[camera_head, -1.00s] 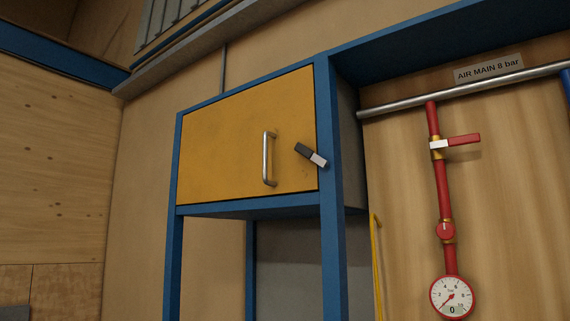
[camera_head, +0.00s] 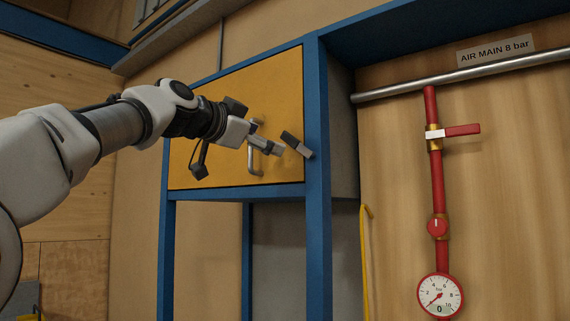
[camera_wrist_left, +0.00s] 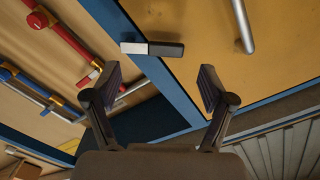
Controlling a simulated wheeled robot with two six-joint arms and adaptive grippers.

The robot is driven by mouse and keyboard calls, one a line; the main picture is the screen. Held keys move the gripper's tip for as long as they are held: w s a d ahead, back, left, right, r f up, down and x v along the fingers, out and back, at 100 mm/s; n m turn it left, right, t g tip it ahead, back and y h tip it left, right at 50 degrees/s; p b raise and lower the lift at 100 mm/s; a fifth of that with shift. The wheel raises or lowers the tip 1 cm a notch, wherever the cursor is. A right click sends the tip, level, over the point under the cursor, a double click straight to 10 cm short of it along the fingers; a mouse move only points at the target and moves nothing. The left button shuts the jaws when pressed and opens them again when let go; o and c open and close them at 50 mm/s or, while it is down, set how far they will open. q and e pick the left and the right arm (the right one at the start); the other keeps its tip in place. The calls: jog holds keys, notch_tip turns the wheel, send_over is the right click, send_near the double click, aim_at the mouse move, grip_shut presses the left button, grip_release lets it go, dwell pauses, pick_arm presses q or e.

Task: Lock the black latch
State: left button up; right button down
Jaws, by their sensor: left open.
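The black latch (camera_head: 291,140) is a short bar with a light end, set aslant at the right edge of the yellow cabinet door (camera_head: 220,148). The door sits flush in its blue frame. My left gripper (camera_head: 271,147) is in front of the door, just left of the latch, partly covering the door handle (camera_head: 256,164). In the left wrist view, my left gripper (camera_wrist_left: 158,90) is open and empty, with the latch (camera_wrist_left: 165,49) beyond its fingertips and apart from them. The handle (camera_wrist_left: 243,25) is at that view's top right. My right gripper is in neither view.
A blue post (camera_head: 316,150) stands right beside the latch. Further right are a grey pipe (camera_head: 460,76), a red pipe with a red-handled valve (camera_head: 460,130) and a pressure gauge (camera_head: 439,295). The space below the cabinet is open.

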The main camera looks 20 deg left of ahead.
aim_at(288, 139)
pick_arm(q)
jog(key=w+p, duration=0.1)
jog(key=w, duration=0.1)
jog(key=w+d+r+p, duration=0.1)
jog(key=w+p, duration=0.1)
jog(key=w+d+p, duration=0.1)
jog(key=w, duration=0.1)
jog(key=shift+w+d+r+p, duration=0.1)
jog(key=shift+w+r+p, duration=0.2)
jog(key=shift+p, duration=0.05)
jog(key=shift+w+d, duration=0.1)
jog(key=shift+d, duration=0.05)
jog(key=shift+s, duration=0.25)
jog(key=shift+f, duration=0.1)
jog(key=shift+c, duration=0.7)
jog(key=shift+w+a, duration=0.15)
jog(key=shift+a, duration=0.05)
jog(key=c, duration=0.5)
grip_shut()
